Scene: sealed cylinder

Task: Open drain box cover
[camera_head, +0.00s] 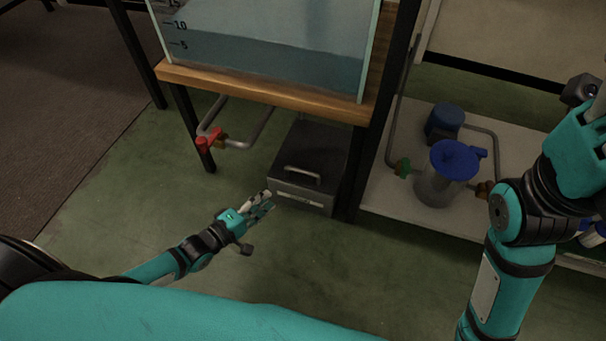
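The drain box (300,205) is a dark grey metal box on the floor below the wooden shelf of the water tank. Its flat cover (318,143) lies closed on top and has a light metal bar handle (302,174) near the front edge. My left gripper (270,200) is just left of the box's front face, lower than the handle and apart from it. Its two fingers look spread, with nothing seen between them.
The water tank (270,55) rests on the wooden shelf (265,93) above the box. A pipe with a red valve (208,141) is to the left. A dark post stands right of the box. Floor at left is clear.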

